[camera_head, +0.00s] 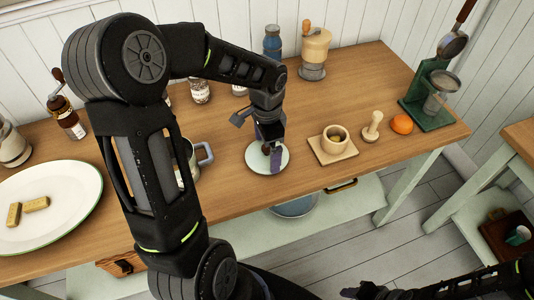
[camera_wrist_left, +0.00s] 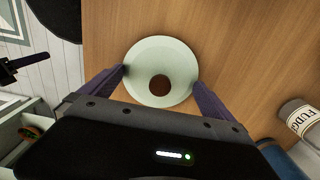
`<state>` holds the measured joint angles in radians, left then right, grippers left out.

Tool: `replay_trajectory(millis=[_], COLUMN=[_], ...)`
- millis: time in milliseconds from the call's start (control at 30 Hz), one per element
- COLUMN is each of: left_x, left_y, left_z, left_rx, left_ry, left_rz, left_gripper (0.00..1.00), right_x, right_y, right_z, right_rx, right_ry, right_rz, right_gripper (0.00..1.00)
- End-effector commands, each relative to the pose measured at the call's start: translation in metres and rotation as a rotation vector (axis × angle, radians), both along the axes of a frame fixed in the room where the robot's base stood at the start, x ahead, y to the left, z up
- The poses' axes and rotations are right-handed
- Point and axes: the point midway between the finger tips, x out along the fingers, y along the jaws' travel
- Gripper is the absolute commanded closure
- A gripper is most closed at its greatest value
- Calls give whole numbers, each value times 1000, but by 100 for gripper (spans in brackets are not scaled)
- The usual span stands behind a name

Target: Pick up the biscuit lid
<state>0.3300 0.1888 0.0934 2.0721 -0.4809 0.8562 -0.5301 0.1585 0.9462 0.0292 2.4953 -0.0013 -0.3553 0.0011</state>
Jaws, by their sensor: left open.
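The biscuit lid (camera_head: 257,166) looks like a pale green disc with a dark brown round knob (camera_wrist_left: 160,85) in its middle. It lies flat on the wooden counter near the front edge, and its disc also shows in the left wrist view (camera_wrist_left: 158,50). My left gripper (camera_head: 271,146) is right over the lid, open and empty. In the left wrist view its purple fingers (camera_wrist_left: 160,78) stand on either side of the knob, over the disc's rim. My right gripper (camera_head: 358,291) shows only partly, low in the head view; its jaws are unclear.
A grey pot (camera_head: 190,158) with a handle stands left of the lid, partly behind my arm. A white plate (camera_head: 62,219) holds two golden bars. Jars stand behind.

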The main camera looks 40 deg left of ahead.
Motion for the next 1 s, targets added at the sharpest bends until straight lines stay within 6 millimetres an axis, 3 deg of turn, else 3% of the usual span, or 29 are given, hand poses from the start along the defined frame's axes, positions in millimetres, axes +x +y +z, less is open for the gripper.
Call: replay_trajectory(millis=[567, 1000], left_x=[0, 0], left_y=[0, 0], left_z=[0, 0], left_rx=[0, 1], left_ry=[-1, -1], left_rz=[0, 0], left_gripper=[0, 35], right_x=[0, 0], right_y=[0, 0], right_z=[0, 0], right_rx=[0, 0], right_ry=[0, 0], right_rz=[0, 0], right_gripper=[59, 59])
